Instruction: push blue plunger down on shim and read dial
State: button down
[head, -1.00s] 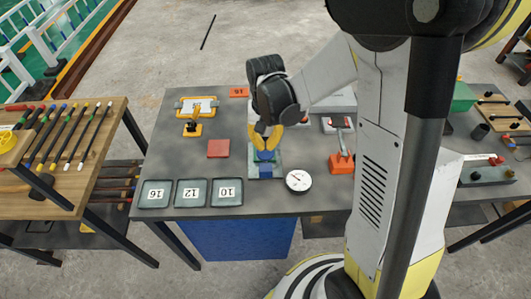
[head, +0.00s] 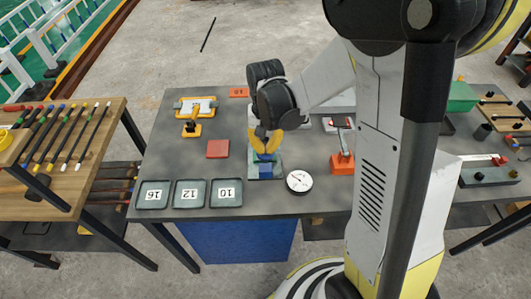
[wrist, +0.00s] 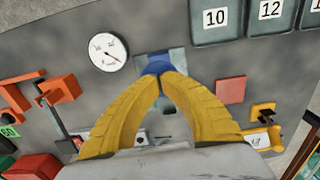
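The blue plunger (head: 266,158) stands on a grey-green base plate (head: 279,172) near the bench's front middle. In the wrist view the blue plunger (wrist: 157,67) shows just beyond my fingertips. My gripper (head: 267,150) has yellow fingers pointing down over it; in the wrist view the gripper tips (wrist: 160,76) meet, with nothing seen between them. They are at the plunger's top, but I cannot tell how firmly they touch. I cannot make out the shim.
Trays marked 16 (head: 153,194), 12 (head: 191,193) and 10 (head: 228,192) line the bench's front left. A red square (head: 218,149) and a yellow fixture (head: 196,109) lie left of the plunger. An orange lever block (head: 342,164) stands to the right.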

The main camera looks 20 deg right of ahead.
jog(key=shift+f+b, duration=0.8)
jog(key=shift+f, duration=0.2)
dwell(0.3)
jog(key=shift+r+p, duration=2.45)
jog(key=shift+r, duration=1.15)
jog(key=shift+s, duration=0.1)
jog(key=shift+s+r+b, duration=0.15)
jog(key=shift+r+b, duration=0.1)
jog(key=shift+b, duration=0.45)
jog(key=s+r+n+t+b, duration=0.1)
jog(key=s+n+t+b, duration=0.2)
jog(key=s+t+b, duration=0.4)
jog(key=s+b, duration=0.4)
jog(key=s, duration=0.1)
jog(key=shift+s+r+n+b, duration=0.15)
jog(key=shift+r+n+b, duration=0.1)
jog(key=shift+n+b, duration=0.05)
